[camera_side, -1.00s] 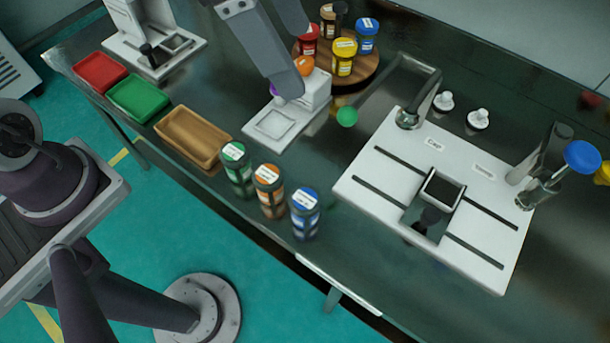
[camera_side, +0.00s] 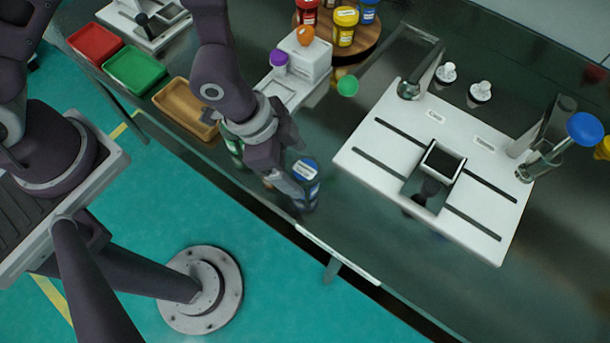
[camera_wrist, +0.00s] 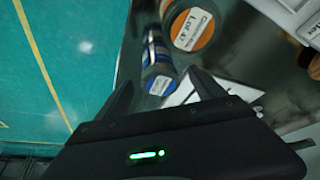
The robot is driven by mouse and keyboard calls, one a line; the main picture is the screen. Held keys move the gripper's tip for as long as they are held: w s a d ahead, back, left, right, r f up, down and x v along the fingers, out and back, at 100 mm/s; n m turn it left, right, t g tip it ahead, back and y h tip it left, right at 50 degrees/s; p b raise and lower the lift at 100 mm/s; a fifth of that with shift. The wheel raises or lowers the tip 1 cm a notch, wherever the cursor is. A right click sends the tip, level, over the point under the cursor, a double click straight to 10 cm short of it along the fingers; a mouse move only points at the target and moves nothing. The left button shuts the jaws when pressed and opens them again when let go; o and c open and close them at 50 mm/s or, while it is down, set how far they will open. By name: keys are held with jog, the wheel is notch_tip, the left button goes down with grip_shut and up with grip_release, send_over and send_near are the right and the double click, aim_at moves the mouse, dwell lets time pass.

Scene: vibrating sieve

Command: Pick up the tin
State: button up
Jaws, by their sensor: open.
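The blue-lidded tin (camera_side: 310,185) stands upright near the table's front edge. My gripper (camera_side: 290,192) is low beside it on its left, fingers apart. In the wrist view the blue tin (camera_wrist: 156,58) shows beyond and between the open fingers of my gripper (camera_wrist: 163,85); I cannot tell whether they touch it. An orange-lidded tin with a lot label (camera_wrist: 192,30) stands close by in the wrist view; my gripper hides it in the side view. A green tin (camera_side: 234,144) is partly hidden behind my arm.
Red (camera_side: 95,43), green (camera_side: 136,70) and tan (camera_side: 184,108) trays line the table's left. A white sieve plate (camera_side: 375,185) with posts stands to the right. A round wooden stand (camera_side: 366,50) with several jars is at the back.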

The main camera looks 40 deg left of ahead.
jog(key=x, duration=0.7)
jog(key=shift+w+d, duration=0.1)
jog(key=shift+d, duration=0.2)
jog(key=shift+r, duration=0.1)
jog(key=c, duration=1.6)
